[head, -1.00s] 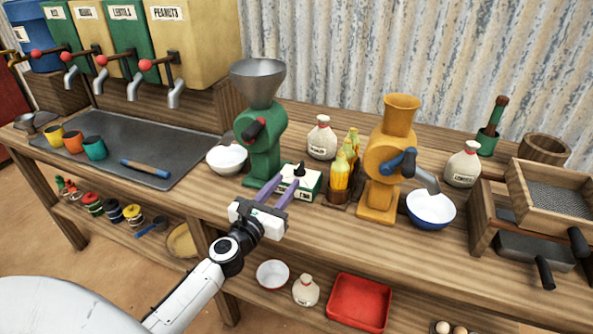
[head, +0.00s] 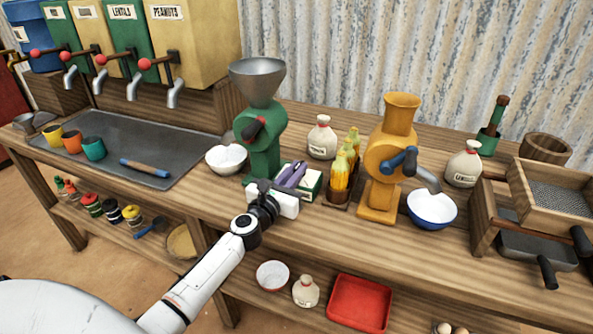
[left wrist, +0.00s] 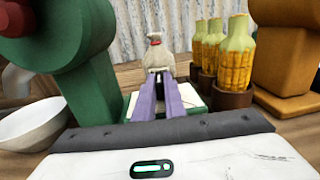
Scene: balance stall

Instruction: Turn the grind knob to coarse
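The grind knob's box is a small white and green box (head: 312,184) on the table, right of the green grinder (head: 264,150). It also shows in the left wrist view (left wrist: 198,98). The black grind knob on top is mostly hidden by my fingers; a dark bit of the knob (left wrist: 158,84) shows between them in the left wrist view. My left gripper (head: 296,168) reaches over the box from the front, its purple fingers close together on either side of the knob and seemingly shut on it. The knob's setting cannot be read. My right gripper is not in view.
A white bowl (head: 227,158) stands left of the green grinder. Several corn cobs (head: 342,172) stand in a holder just right of the box, and a cloth sack (head: 322,139) stands behind. The orange grinder (head: 380,180) and a blue-rimmed bowl (head: 432,212) are farther right.

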